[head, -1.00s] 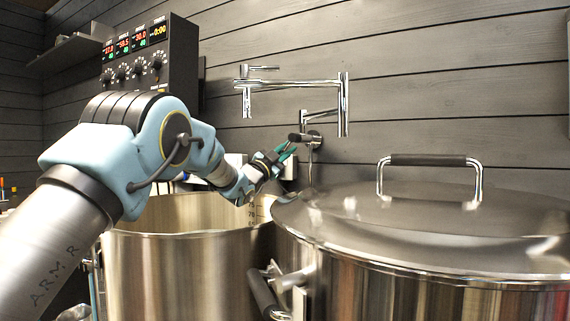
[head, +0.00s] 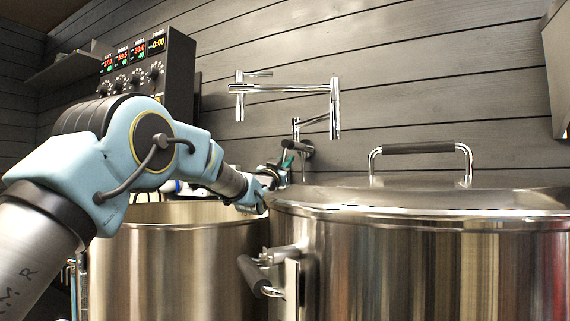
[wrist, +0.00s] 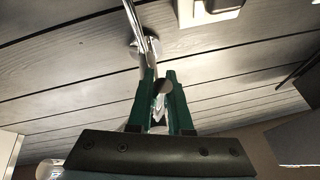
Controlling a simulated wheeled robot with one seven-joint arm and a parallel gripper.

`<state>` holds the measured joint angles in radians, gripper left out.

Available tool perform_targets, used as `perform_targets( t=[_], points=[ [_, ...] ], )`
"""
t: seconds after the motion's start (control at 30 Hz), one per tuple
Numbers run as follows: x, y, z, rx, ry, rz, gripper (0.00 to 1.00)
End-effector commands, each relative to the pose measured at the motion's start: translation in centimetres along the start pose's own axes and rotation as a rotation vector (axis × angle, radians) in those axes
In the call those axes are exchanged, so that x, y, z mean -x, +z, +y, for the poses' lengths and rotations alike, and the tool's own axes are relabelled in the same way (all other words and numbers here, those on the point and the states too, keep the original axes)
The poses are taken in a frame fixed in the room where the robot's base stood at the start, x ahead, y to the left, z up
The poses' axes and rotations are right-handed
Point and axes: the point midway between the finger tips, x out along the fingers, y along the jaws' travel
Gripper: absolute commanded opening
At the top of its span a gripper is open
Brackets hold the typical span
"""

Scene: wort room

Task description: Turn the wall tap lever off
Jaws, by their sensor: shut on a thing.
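The chrome wall tap (head: 290,88) is fixed to the dark plank wall, with its folded spout arm reaching over the pots. Its dark-ended lever (head: 298,145) is at the lower valve by the wall. My gripper (head: 288,161) is at this lever, small and partly hidden in the head view. In the wrist view, my gripper's green fingers (wrist: 162,90) are shut on the lever's dark end (wrist: 163,86). The tap's chrome pipe and round wall plate (wrist: 143,48) show just beyond the fingers. The lever's exact angle is hard to tell.
A large lidded steel pot (head: 420,255) with a lid handle (head: 418,148) stands at the right. An open steel pot (head: 180,265) stands below my arm. A control box with displays and knobs (head: 148,65) hangs at upper left. A white wall fitting (wrist: 208,12) is above the fingers.

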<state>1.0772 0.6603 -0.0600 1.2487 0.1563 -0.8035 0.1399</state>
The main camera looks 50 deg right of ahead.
Motion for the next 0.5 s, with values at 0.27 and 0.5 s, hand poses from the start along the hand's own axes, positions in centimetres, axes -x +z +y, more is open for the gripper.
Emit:
perform_targets(
  t=[0.27, 0.5],
  points=[
    [0.06, 0.26, 0.01, -0.001, 0.001, -0.005, 0.0],
    [0.03, 0.14, -0.01, -0.001, 0.001, -0.003, 0.44]
  ],
)
